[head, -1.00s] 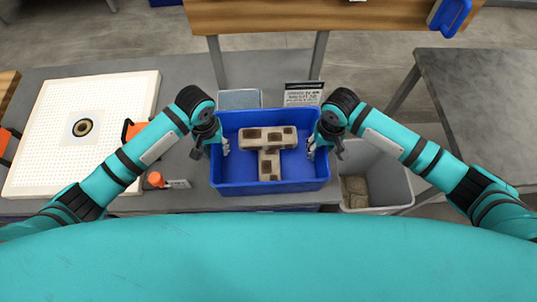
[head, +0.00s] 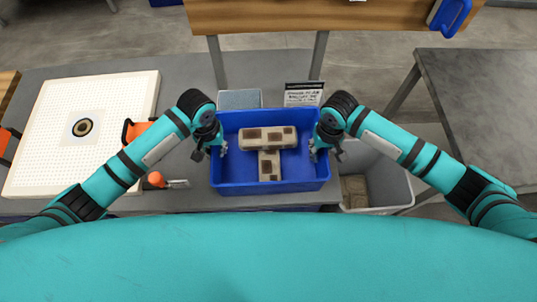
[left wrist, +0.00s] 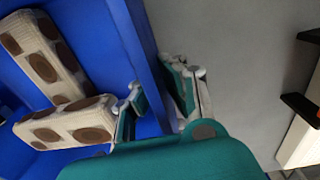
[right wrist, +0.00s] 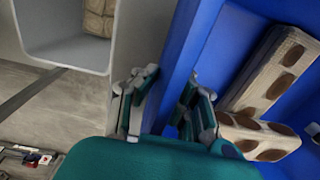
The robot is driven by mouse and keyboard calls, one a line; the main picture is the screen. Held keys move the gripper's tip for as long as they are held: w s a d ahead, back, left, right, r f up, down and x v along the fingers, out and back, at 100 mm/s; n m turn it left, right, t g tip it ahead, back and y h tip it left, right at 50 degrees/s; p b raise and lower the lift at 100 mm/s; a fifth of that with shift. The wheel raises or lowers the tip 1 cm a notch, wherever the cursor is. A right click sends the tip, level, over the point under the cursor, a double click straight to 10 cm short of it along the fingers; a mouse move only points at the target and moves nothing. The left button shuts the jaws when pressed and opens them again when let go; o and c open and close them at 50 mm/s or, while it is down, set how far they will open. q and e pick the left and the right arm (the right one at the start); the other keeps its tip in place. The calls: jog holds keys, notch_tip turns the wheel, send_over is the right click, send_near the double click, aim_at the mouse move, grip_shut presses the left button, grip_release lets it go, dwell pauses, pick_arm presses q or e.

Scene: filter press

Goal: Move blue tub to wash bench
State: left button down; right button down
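The blue tub (head: 238,178) sits on the grey table in the head view. It holds two pale, brown-spotted blocks (head: 268,138) that form a T. My left gripper (head: 211,149) is at the tub's left wall, one finger inside and one outside. In the left wrist view, its fingers (left wrist: 158,88) lie close against the wall (left wrist: 143,40). My right gripper (head: 325,152) straddles the right wall in the same way. In the right wrist view, its fingers (right wrist: 170,85) lie close on both sides of the wall (right wrist: 190,40). Both look shut on it.
A white perforated plate (head: 45,155) and an orange-handled tool (head: 155,179) lie left. A small sign (head: 303,95) and a grey-blue block (head: 240,98) stand behind the tub. A grey bin (head: 393,190) is at right. A wooden bench (head: 290,15) is behind; a dark-topped table (head: 490,100) stands far right.

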pick_arm(q)
jog(key=shift+w+r, duration=0.1)
jog(key=shift+r, duration=0.15)
pick_arm(e)
jog(key=shift+w+r, duration=0.1)
jog(key=shift+r, duration=0.15)
